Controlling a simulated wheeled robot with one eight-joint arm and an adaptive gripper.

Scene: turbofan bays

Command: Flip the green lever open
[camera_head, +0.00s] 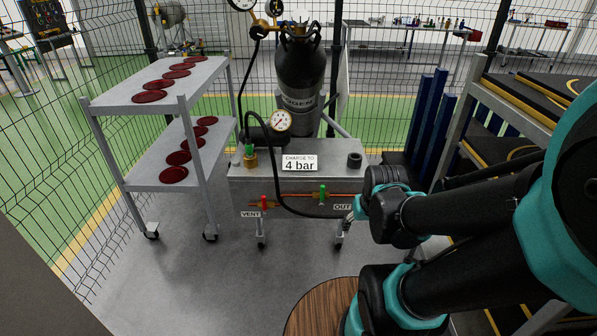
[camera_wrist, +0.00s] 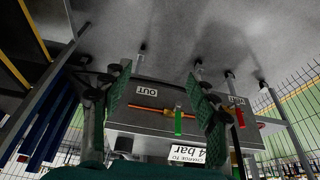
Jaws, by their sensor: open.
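The green lever (camera_head: 322,192) is on the copper pipe on the front of the grey cart, left of the OUT label (camera_head: 342,207). It stands upright, across the pipe. The wrist view is upside down and shows the green lever (camera_wrist: 178,122) beyond and between my fingers. My gripper (camera_wrist: 160,92) is open and empty, with green pads on both fingers. I see no contact between the fingers and the lever. In the head view my gripper (camera_head: 358,208) is partly hidden by my wrist, at the cart's right front.
A red lever (camera_head: 264,201) sits by the VENT label (camera_head: 250,214). A black hose (camera_head: 283,204) loops across the cart front. A gauge (camera_head: 280,122), a dark cylinder (camera_head: 300,75) and a "4 bar" sign (camera_head: 299,163) are above. A shelf trolley (camera_head: 150,182) with red discs stands left.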

